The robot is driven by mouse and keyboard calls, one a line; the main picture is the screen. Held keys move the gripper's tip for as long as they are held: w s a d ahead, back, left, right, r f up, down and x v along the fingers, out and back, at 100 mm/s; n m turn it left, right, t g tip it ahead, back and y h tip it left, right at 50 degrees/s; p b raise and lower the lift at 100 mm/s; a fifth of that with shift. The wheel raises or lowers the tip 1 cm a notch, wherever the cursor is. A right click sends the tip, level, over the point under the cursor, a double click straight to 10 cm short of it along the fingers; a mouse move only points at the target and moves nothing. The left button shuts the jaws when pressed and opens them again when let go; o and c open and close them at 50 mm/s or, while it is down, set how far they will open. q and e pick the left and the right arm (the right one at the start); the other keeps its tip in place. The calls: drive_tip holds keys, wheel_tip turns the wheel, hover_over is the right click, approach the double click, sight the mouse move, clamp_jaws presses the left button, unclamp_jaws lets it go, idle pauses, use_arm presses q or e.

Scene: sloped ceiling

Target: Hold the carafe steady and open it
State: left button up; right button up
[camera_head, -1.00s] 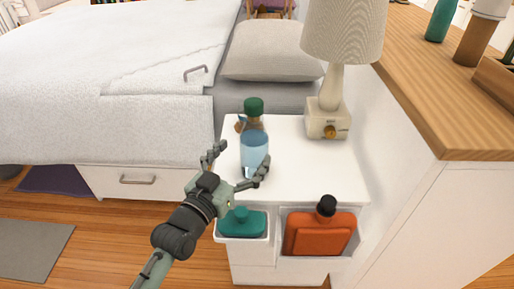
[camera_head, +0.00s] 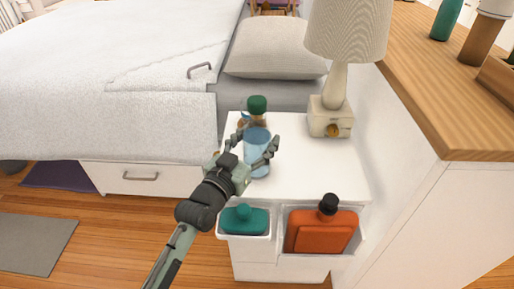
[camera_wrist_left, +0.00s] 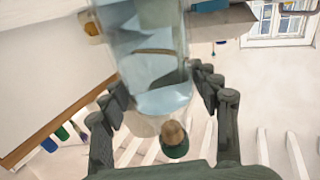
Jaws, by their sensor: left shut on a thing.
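The carafe (camera_head: 257,137) is clear, holds bluish liquid and has a dark green stopper (camera_head: 257,104) with a brown cork part below it. It stands upright on the white nightstand (camera_head: 310,180). The stopper sits at its top. My left gripper (camera_head: 257,148) is shut around the carafe's body, a finger on each side. In the left wrist view the carafe (camera_wrist_left: 145,50) is between the fingers, with a green and brown piece, likely the stopper (camera_wrist_left: 174,140), below it in the picture. My right gripper is not in view.
A lamp (camera_head: 331,115) stands on the nightstand right of the carafe. A small object (camera_head: 242,120) shows partly behind the carafe. The bed (camera_head: 150,100) is left, a wood-topped cabinet (camera_head: 450,110) right.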

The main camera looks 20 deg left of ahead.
use_arm(q)
drive_tip(key=c, duration=0.7)
drive_tip(key=shift+r, duration=0.2)
drive_tip(key=shift+c, duration=0.3)
